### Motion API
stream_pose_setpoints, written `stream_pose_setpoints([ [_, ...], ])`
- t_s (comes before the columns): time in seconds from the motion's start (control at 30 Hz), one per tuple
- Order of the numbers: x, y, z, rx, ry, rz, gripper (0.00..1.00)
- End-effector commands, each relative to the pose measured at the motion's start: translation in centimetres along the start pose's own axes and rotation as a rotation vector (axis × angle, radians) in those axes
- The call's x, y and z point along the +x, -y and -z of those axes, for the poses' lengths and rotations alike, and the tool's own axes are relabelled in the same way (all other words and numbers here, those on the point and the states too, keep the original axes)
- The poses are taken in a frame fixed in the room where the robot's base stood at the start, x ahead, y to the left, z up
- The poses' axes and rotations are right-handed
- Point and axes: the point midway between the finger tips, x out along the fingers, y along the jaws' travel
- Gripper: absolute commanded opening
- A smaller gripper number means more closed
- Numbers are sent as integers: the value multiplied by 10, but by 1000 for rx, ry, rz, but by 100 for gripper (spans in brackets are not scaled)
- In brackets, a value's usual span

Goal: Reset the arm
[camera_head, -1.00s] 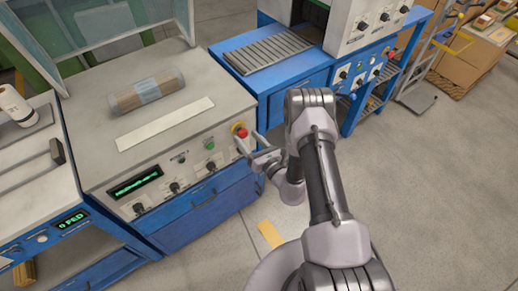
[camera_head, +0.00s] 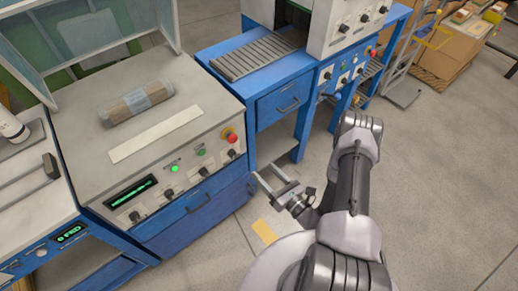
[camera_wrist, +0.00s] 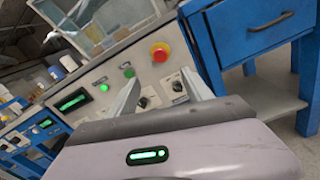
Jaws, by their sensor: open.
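My gripper (camera_head: 272,182) is open and empty. In the head view it is in the air in front of the blue cabinets, to the lower right of the red button (camera_head: 231,136). Its two separated fingers also show in the wrist view (camera_wrist: 160,92), pointing towards the control panel (camera_wrist: 115,82). Nothing shows between the fingers. My arm is bent, with its elbow out to the right over the floor.
A wrapped wood bundle (camera_head: 138,103) lies on the machine top behind a pale strip (camera_head: 156,134). A green lamp (camera_head: 175,169) glows on the panel. The roller table (camera_head: 258,54) stands behind. A hand truck (camera_head: 405,75) and boxes (camera_head: 440,48) are upper right. Right floor is clear.

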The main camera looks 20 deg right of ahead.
Motion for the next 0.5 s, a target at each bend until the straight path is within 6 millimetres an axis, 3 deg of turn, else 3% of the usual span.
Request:
stream_pose_setpoints([
  [0.13, 5, -3, -8, -11, 6, -27, 59],
  [0.17, 9, -8, -16, -21, 11, -59, 59],
  [0.23, 27, -31, -52, -72, 30, -204, 59],
  [0.27, 36, -47, -72, -106, 36, -295, 59],
  [0.3, 44, -76, -102, -162, 38, -439, 59],
  [0.37, 44, -128, -143, -271, 20, -678, 59],
  [0.4, 37, -161, -164, -354, -6, -833, 59],
  [0.5, 0, -228, -198, -606, -108, -1170, 59],
])
